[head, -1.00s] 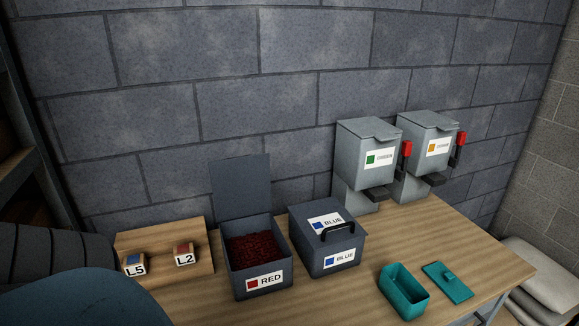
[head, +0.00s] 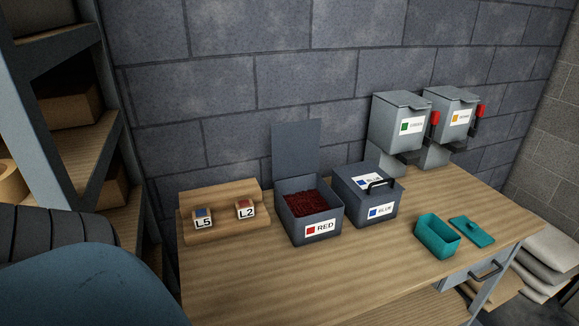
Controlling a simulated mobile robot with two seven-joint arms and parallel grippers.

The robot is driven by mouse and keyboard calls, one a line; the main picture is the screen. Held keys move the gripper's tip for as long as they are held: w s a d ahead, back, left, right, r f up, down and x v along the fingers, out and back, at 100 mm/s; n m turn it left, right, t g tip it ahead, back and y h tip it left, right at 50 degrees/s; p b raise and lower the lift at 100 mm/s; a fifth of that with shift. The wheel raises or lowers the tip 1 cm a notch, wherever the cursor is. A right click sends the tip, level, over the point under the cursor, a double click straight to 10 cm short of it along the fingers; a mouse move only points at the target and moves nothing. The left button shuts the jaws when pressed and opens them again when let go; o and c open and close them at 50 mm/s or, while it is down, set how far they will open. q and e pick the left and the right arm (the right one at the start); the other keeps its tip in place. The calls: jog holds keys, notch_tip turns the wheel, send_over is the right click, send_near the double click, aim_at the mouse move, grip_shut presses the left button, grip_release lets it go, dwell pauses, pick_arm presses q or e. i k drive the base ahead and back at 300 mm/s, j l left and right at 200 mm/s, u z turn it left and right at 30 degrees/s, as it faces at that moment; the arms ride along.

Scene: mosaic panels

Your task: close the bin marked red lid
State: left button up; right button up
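The bin marked RED (head: 313,233) stands on the wooden table, a dark grey box full of dark red pieces (head: 309,202). Its lid (head: 296,148) is open and stands upright at the back edge, near the block wall. Neither of my grippers shows in the head view. A blue rounded part and a dark ribbed part at the lower left look like my own body, and no fingers can be seen there.
A closed BLUE bin (head: 366,197) with a black handle stands right beside it. A wooden rack (head: 215,224) holds blocks L5 and L2. Grey dispensers (head: 398,128) stand behind, right. A teal box (head: 436,237) and its lid (head: 472,231) lie right. The table front (head: 270,280) is clear.

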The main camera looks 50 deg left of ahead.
aim_at(295, 146)
jog(key=k+u, duration=0.15)
jog(key=u, duration=0.2)
jog(key=k+u, duration=0.2)
jog(key=u, duration=0.15)
jog(key=k+j+u, duration=0.15)
jog(key=u, duration=0.2)
jog(key=i+l+u, duration=0.1)
jog(key=l+u, duration=0.55)
jog(key=u, duration=0.15)
jog(key=l, duration=0.95)
